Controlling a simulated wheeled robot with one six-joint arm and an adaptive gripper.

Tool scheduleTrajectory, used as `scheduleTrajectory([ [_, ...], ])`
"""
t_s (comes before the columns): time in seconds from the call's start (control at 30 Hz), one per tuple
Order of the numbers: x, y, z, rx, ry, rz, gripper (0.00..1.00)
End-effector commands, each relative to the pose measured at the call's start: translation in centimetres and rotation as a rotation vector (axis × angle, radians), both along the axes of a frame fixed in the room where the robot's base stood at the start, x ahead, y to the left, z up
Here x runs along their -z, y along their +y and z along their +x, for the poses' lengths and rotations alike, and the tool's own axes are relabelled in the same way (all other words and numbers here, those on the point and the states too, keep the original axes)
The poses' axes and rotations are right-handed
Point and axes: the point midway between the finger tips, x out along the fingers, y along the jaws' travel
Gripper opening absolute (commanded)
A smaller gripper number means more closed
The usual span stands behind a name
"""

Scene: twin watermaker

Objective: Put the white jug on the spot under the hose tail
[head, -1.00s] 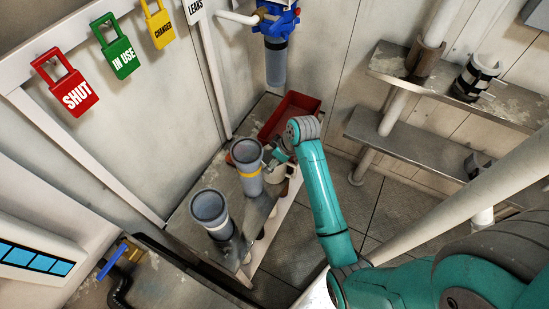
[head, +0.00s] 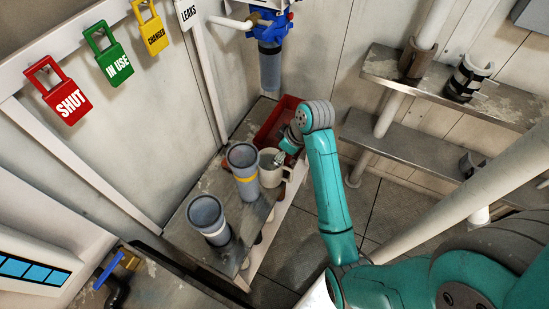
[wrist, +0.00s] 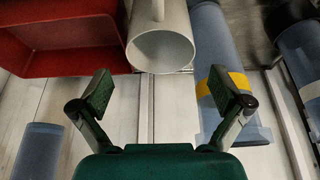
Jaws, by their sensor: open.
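The white jug (head: 269,174) stands upright on the worn bench, beside the yellow-banded canister. It shows at the top middle of the wrist view (wrist: 163,50), where its open mouth faces the camera. My gripper (head: 287,146) is beyond the jug in the head view, close to its rim. In the wrist view my gripper (wrist: 166,92) is open and empty, with the jug ahead of the gap between its fingers and apart from them. I cannot make out the hose tail or the spot under it for certain.
A red tray (head: 279,121) lies behind the jug. The yellow-banded canister (head: 246,187) and another grey canister (head: 208,214) stand to its left. A blue-headed filter housing (head: 271,62) hangs on the wall above. Metal shelves (head: 425,85) are at the right.

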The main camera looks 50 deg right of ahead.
Motion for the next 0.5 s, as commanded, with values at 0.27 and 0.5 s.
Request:
scheduleTrajectory([
  [0.27,-2.6,-0.3,-1.1,0.0,0.0,0.001,1.0],
  [0.5,-2.7,-0.2,-1.2,0.001,-0.001,0.001,1.0],
])
